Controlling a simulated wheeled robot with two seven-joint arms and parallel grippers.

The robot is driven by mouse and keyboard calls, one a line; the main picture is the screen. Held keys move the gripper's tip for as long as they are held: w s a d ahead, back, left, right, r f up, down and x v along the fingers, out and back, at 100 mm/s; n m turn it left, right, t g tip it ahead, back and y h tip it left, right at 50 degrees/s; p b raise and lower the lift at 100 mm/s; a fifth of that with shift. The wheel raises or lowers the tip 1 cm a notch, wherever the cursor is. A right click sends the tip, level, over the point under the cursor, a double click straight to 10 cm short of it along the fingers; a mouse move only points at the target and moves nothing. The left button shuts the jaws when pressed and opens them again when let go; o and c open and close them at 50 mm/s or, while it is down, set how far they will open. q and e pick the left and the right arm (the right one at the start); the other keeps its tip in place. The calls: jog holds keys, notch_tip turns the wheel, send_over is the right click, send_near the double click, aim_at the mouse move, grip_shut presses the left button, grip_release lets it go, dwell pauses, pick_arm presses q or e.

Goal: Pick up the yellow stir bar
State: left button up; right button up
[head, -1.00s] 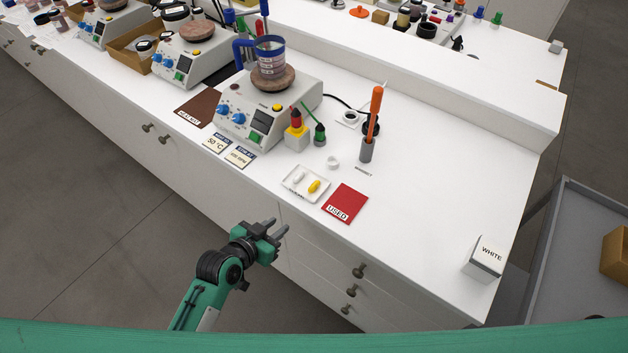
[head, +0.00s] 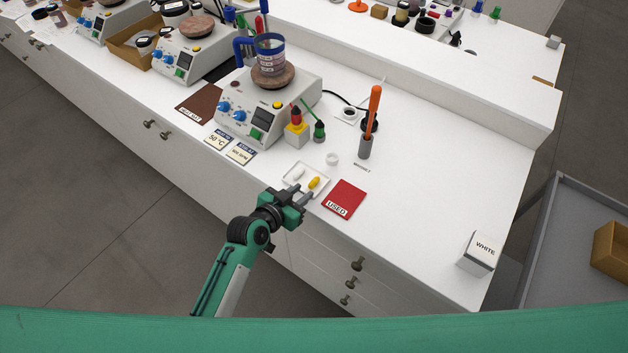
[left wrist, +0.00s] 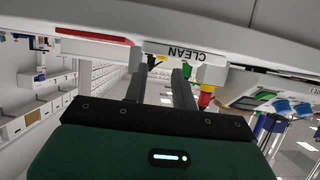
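The yellow stir bar (head: 314,182) lies in a small white tray (head: 322,170) near the bench's front edge. A white stir bar (head: 298,175) lies to its left in the same tray. My left gripper (head: 301,192) is at the tray's front edge, its two dark fingers apart and nothing seen between them. In the left wrist view its fingers (left wrist: 157,84) are also apart. That view shows the tray's label "CLEAN" (left wrist: 174,51) and a small yellow piece (left wrist: 161,59) near the fingers. My right gripper is not in view.
A red "USED" mat (head: 345,198) lies right of the tray. The bench's right front is clear up to the WHITE box (head: 476,253).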

aim_at(312, 183)
pick_arm(q)
jog(key=shift+w+d, duration=0.2)
jog(key=shift+w, duration=0.2)
jog(key=p+x, duration=0.1)
jog(key=x, duration=0.2)
jog(key=shift+w+p, duration=0.1)
jog(key=shift+p, duration=0.25)
jog(key=shift+w+d+f, duration=0.2)
jog(key=shift+w+f, duration=0.1)
jog(key=shift+w, duration=0.05)
grip_shut()
